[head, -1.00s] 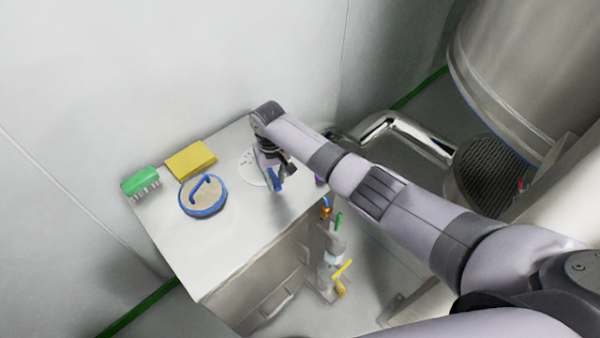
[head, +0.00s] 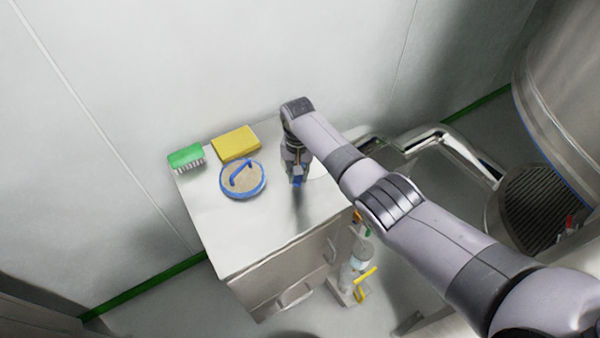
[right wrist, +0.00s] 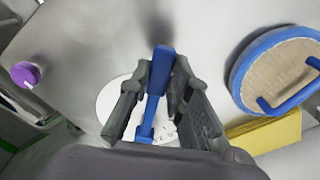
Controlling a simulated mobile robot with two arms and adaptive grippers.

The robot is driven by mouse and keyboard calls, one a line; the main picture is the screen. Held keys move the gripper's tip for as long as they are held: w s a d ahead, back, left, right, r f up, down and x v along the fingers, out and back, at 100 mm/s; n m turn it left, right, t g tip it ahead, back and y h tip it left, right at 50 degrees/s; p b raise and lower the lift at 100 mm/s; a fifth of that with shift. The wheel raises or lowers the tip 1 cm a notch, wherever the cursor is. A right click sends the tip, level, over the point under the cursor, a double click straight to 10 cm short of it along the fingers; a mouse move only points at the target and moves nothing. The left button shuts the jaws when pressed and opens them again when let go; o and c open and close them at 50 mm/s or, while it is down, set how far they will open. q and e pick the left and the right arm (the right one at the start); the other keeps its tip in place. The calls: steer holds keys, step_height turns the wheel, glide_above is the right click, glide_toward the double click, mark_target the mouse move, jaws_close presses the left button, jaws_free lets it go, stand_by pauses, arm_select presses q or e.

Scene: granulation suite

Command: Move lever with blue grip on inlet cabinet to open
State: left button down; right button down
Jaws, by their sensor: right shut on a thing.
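The inlet cabinet (head: 225,235) is a grey metal box against the wall. On its top is a round white plate (head: 317,168) with small dark marks, also partly seen in the right wrist view (right wrist: 108,98). The lever with the blue grip (right wrist: 157,80) rises from this plate. In the head view only a bit of the blue grip (head: 298,183) shows under my right gripper (head: 297,176). In the right wrist view my right gripper (right wrist: 155,92) has its fingers on both sides of the blue grip and is shut on it. My left gripper is not in view.
A blue-rimmed round lid with a handle (head: 242,181), a yellow block (head: 236,143) and a green brush (head: 186,157) lie left of the gripper. A purple knob (right wrist: 26,74) is near the cabinet's edge.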

steer(key=shift+w+r, duration=0.1)
steer(key=c, duration=1.5)
jaws_free()
steer(key=shift+a, duration=0.1)
step_height(320, 180, up, 12)
steer(key=shift+f, duration=0.1)
